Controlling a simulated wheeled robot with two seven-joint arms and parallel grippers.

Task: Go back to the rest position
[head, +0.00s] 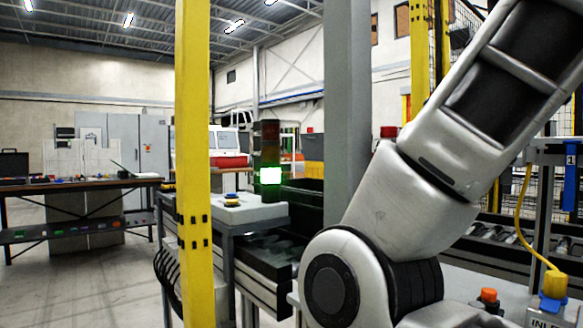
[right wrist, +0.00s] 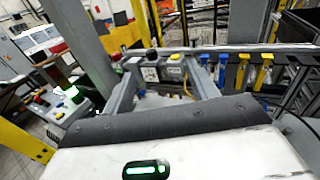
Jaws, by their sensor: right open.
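My right gripper (right wrist: 168,70) shows in the right wrist view, its two grey fingers spread apart with nothing held between them. Beyond the fingers is a control box (right wrist: 150,73) with a black and a yellow button; I see no contact with it. In the head view my right arm rises from the bottom middle to the upper right corner, and its gripper is out of that picture. My left arm and left gripper do not show in either view.
A yellow post (head: 193,150) and a grey column (head: 347,100) stand close ahead. A signal tower (head: 267,150) shows a lit green lamp. A dark workbench (head: 80,186) stands at the left, with open floor before it. An orange button (head: 488,295) and yellow cable (head: 525,225) are at the right.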

